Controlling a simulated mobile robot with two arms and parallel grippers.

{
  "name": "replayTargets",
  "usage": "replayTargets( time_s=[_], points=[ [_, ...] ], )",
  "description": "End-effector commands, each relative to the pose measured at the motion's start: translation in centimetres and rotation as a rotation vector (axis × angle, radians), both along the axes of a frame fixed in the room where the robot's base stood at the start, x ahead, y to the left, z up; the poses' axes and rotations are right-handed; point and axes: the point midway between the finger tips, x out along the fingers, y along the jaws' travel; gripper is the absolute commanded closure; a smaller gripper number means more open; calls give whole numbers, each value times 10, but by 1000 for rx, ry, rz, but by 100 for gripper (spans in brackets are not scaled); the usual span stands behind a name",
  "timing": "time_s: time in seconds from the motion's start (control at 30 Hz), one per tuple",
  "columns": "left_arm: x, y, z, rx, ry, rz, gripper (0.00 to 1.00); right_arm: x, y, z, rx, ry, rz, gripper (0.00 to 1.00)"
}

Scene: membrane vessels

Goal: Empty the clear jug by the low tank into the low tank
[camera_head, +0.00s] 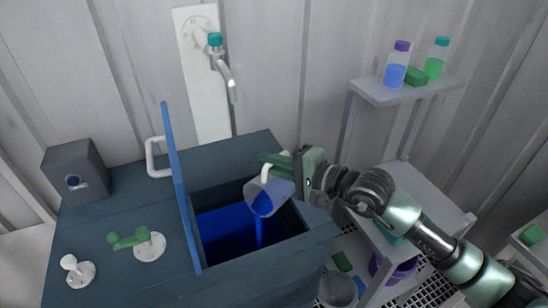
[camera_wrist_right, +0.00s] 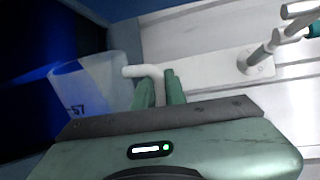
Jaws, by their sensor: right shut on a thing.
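The clear jug (camera_head: 277,191) is tilted over the low tank (camera_head: 312,246), with its mouth down and to the left. Blue liquid shows in the jug, and a blue stream falls from its lip into the blue liquid (camera_head: 225,226) in the tank's opening. My right gripper (camera_head: 284,164) is shut on the jug's white handle. In the right wrist view the green fingers (camera_wrist_right: 160,92) close around the handle (camera_wrist_right: 150,71), and the jug (camera_wrist_right: 92,88) shows to their left with dark markings. My left gripper is not in view.
The tank's blue lid (camera_head: 180,190) stands open left of the opening. A green valve handle (camera_head: 135,239) and a grey box (camera_head: 75,170) are on the tank top. A wall tap (camera_head: 222,65) is behind. A shelf (camera_head: 405,91) at right holds two bottles. A grey bucket (camera_head: 338,290) stands below.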

Motion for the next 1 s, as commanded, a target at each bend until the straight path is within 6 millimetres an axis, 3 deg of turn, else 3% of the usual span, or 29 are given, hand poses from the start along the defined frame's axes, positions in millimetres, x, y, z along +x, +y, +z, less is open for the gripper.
replayTargets(
  time_s=[0.57,1.0],
  points=[
    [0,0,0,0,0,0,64,-3,3,0,-10,-14,2,100],
    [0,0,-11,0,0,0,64,-16,14,-7,-100,-114,2,100]
  ],
)
